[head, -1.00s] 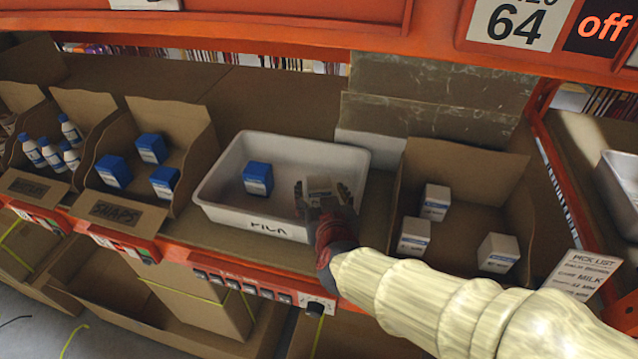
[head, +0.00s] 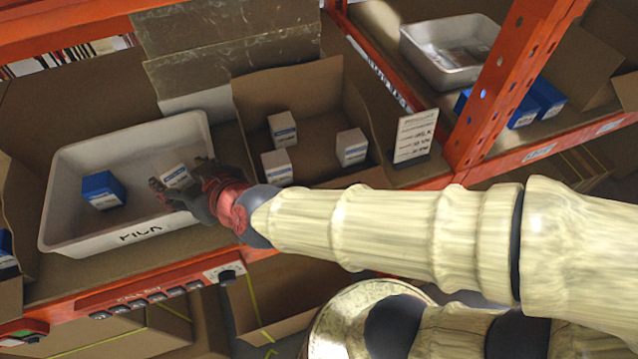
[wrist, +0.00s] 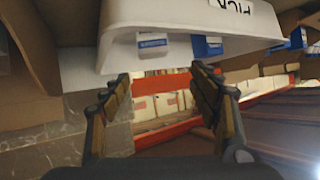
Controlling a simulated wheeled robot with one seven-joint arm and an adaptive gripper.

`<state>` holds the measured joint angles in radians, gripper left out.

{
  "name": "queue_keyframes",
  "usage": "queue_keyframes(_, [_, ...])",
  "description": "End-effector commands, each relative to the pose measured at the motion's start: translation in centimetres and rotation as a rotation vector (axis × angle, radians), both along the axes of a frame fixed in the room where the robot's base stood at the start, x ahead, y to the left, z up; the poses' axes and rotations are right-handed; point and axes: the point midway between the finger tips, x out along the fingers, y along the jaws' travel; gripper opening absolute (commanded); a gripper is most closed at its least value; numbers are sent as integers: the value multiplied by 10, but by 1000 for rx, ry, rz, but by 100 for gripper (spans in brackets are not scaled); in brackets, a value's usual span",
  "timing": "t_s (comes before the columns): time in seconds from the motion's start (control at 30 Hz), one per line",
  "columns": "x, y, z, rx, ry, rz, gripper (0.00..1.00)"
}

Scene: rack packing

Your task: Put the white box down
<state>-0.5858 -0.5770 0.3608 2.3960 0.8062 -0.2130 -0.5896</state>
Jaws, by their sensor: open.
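The white box (head: 175,176) with a blue-lettered label sits at the right end of the white tray (head: 75,235). My gripper (head: 181,187) is at the tray's right side, with its fingers close around the box in the head view. In the wrist view the gripper (wrist: 162,82) is open with nothing between its fingertips. The white box (wrist: 153,44) shows there just beyond the tips, in the tray (wrist: 165,14). A blue box (head: 103,190) stands in the left part of the tray, apart from the white one; it also shows in the wrist view (wrist: 206,46).
A cardboard bin (head: 310,165) right of the tray holds three white boxes (head: 284,129). A pick-list card (head: 414,135) and an orange upright (head: 510,80) stand further right. Another pale tray (head: 440,70) is behind the upright. The tray's middle floor is clear.

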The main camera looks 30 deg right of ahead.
Motion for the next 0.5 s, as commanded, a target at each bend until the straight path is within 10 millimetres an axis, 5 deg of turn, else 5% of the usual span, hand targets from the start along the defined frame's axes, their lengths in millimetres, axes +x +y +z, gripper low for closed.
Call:
queue_keyframes(0.13, [-21,-44,14,-4,126,26,61])
queue_keyframes(0.5, [-125,-200,-5,-189,523,-236,61])
